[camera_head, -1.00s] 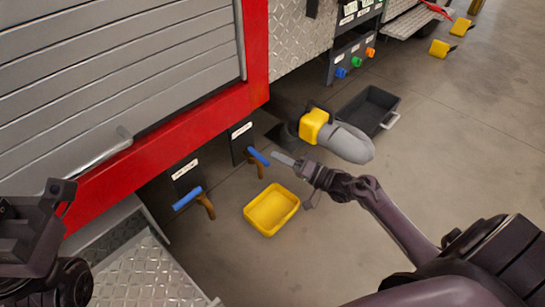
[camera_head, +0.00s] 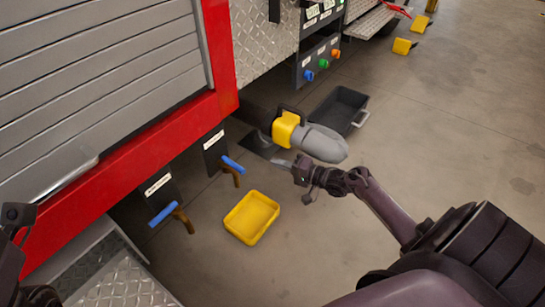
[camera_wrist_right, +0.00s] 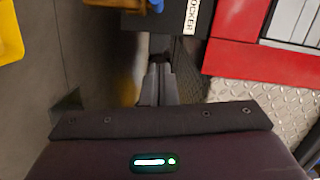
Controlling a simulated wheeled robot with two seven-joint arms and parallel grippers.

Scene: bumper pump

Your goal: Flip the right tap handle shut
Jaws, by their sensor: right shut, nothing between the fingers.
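The right tap has a blue lever handle (camera_head: 233,164) slanting across the top of a brown spout, below a dark labelled plate. The left tap's blue handle (camera_head: 163,214) is lower left, on a similar spout. My right gripper (camera_head: 281,162) is shut and empty, to the right of the right tap handle with a gap between them. In the right wrist view its fingers (camera_wrist_right: 158,85) are together, and a bit of blue (camera_wrist_right: 157,5) shows at the top edge. A dark part of my left arm shows at the left edge; its fingers cannot be made out.
A yellow tray (camera_head: 251,217) lies on the floor below the taps. A grey and yellow fitting (camera_head: 318,141) sticks out just beyond my right gripper. A black bin (camera_head: 341,110) stands behind it. The red-edged truck side (camera_head: 130,155) runs along the left.

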